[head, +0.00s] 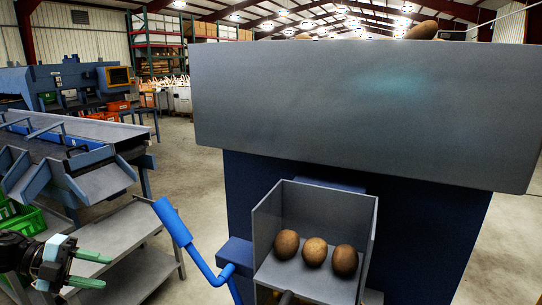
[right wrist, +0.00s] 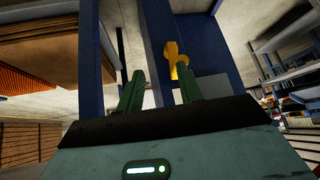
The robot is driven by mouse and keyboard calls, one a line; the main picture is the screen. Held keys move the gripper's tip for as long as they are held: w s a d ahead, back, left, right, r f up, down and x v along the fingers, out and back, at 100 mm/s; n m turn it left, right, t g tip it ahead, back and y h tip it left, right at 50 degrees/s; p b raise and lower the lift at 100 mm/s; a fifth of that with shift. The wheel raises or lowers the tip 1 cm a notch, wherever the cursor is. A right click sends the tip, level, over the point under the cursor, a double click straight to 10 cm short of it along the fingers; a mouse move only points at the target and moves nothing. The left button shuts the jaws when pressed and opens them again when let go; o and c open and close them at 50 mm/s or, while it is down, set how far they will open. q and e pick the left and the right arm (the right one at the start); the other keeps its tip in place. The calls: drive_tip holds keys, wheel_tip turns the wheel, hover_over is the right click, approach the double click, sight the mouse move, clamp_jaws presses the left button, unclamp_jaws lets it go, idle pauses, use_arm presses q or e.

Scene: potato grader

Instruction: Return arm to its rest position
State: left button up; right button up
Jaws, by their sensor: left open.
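My left gripper (head: 98,270) is at the lower left of the head view. Its two green fingers are apart with nothing between them. It is in front of the grey shelf of a blue stand and apart from the hopper machine. My right gripper (right wrist: 160,80) shows only in the right wrist view. Its green fingers are spread, with nothing held between them. A blue post and a yellow part (right wrist: 175,60) are beyond the fingers.
A large grey hopper (head: 360,110) on a blue body fills the right. Its grey chute tray (head: 335,283) holds three potatoes (head: 314,251). A blue lever (head: 172,222) sticks out left of it. A grading table (head: 70,150) and green crates (head: 25,220) are at left.

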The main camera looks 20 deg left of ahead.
use_arm(q)
drive_tip(key=s+d+f+n+t+y+p, duration=0.1)
drive_tip(key=s+d+f+n+t+y, duration=0.1)
drive_tip(key=s+d+f+n, duration=0.4)
drive_tip(key=s+d+f+n+t+y+p, duration=0.1)
drive_tip(key=s+d+f+n+t+y, duration=0.2)
drive_tip(key=f, duration=0.6)
drive_tip(key=s+d+f+n+t+y+p, duration=0.1)
drive_tip(key=s+d+f+n, duration=0.1)
drive_tip(key=s+f+n, duration=0.35)
drive_tip(key=s+d+f+n+g+y, duration=0.1)
drive_tip(key=s+d+f+n, duration=0.1)
drive_tip(key=d, duration=0.5)
drive_tip(key=s+d+f+n+g+y+p, duration=0.1)
drive_tip(key=s+d+f+n, duration=0.1)
drive_tip(key=s+d+n, duration=0.2)
drive_tip(key=s+d+f+n+g+y, duration=0.1)
drive_tip(key=s+d+n, duration=0.3)
drive_tip(key=d, duration=0.6)
drive_tip(key=shift+d+f+g+p, duration=0.4)
drive_tip(key=shift+f+g, duration=0.2)
drive_tip(key=shift+f, duration=0.2)
use_arm(e)
drive_tip(key=w+r+t, duration=0.1)
drive_tip(key=w+r, duration=0.3)
drive_tip(key=r, duration=0.2)
drive_tip(key=shift+d+r, duration=0.2)
drive_tip(key=shift+d, duration=0.1)
use_arm(q)
drive_tip(key=shift+s, duration=0.1)
